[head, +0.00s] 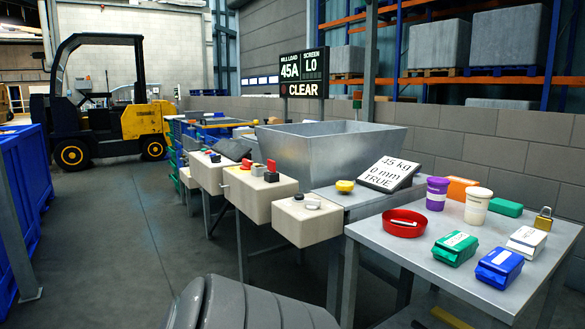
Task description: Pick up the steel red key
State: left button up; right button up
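I cannot make out a steel red key for certain. A shallow red dish (403,224) stands on the steel table (395,252) at the right. A thin pale piece (404,222) lies in it, too small to identify. A small upright red part (271,167) sits on the middle beige control box (262,188); I cannot tell whether it is a key. Neither of my grippers is in view.
The table also holds a purple cup (437,193), a white cup (477,206), a green pack (454,248), a blue pack (499,268), a white pack (526,242) and a brass padlock (543,219). A large steel hopper (315,155) stands behind the control boxes.

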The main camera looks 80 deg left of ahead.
aim_at(272, 163)
jog(key=u, duration=2.65)
jog(key=i+j, duration=0.1)
jog(key=j, duration=1.45)
